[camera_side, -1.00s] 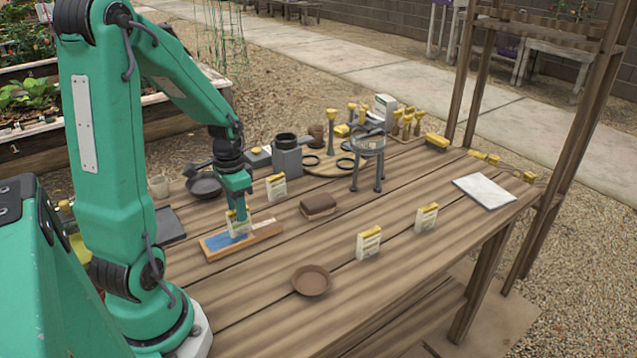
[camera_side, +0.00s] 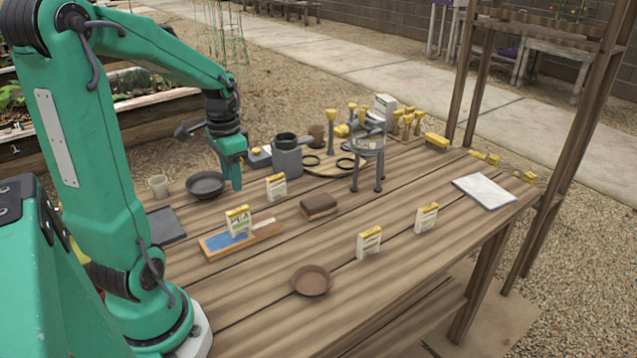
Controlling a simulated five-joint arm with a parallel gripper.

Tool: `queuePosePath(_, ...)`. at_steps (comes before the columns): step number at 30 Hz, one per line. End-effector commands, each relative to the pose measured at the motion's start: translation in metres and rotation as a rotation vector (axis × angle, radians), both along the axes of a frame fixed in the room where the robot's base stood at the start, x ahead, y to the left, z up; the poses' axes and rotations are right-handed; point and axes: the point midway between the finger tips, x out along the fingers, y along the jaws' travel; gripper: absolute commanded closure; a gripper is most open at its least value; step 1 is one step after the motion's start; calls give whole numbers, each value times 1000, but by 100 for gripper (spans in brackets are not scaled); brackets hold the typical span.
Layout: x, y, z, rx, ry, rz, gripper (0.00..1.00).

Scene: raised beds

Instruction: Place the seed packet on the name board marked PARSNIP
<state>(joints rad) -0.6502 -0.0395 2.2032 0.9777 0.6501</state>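A white seed packet with a yellow top (camera_side: 238,221) stands upright on the wooden name board (camera_side: 264,235), at its blue-painted part. The packet's lettering seems to read PEA; no PARSNIP marking is readable on the board. Three similar packets stand on the table: one behind the board (camera_side: 276,187), one at the front right (camera_side: 369,243) and one farther right (camera_side: 427,218). My gripper (camera_side: 232,178) is empty, above and behind the packet on the board and apart from it. Its fingers look parted, seen nearly edge-on.
A brown saucer (camera_side: 311,280) lies in front, and a brown block (camera_side: 318,207) lies mid-table. A dark pan (camera_side: 205,185) is close to my gripper. A grey stand (camera_side: 368,150), a grey pot and several yellow-topped tools fill the back. A white tile (camera_side: 484,190) lies right.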

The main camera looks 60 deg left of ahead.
Motion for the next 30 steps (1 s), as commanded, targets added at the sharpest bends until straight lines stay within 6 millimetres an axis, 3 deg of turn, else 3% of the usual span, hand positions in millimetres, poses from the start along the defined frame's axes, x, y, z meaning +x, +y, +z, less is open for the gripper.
queuePosePath(11,1,-2,1,3,-4,-1,62)
queuePosePath(16,4,-16,10,21,-31,-4,62)
queuePosePath(20,8,-38,23,45,-76,-7,62)
queuePosePath(30,5,-117,61,79,-269,-10,62)
